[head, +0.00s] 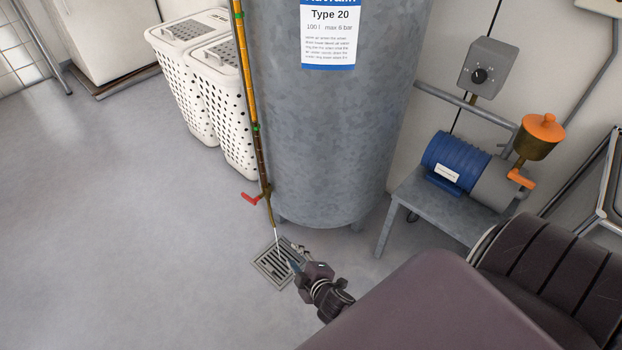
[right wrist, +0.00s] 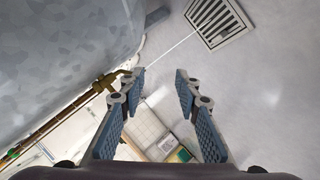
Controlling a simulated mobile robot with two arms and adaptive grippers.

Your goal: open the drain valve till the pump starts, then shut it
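The drain valve is brass, with a red lever (head: 251,198), at the foot of the grey tank (head: 325,130) in the head view. The lever sticks out to the left, across the pipe. A thin white stream (head: 275,236) runs from the valve down to the floor drain grate (head: 268,273). In the right wrist view the brass valve body (right wrist: 124,76) is partly behind a finger, and its lever is not clear. My right gripper (head: 292,256) is open and empty, over the grate, below and apart from the valve. The blue pump (head: 455,160) stands on a grey bench; whether it runs cannot be told.
A slim pipe (head: 248,95) with green bands runs up the tank. A grey box with a dial (head: 487,68) is on the wall. A brass cup with orange cap (head: 539,137) and orange lever (head: 521,179) sits by the pump. White baskets (head: 190,85) stand behind. Floor at left is clear.

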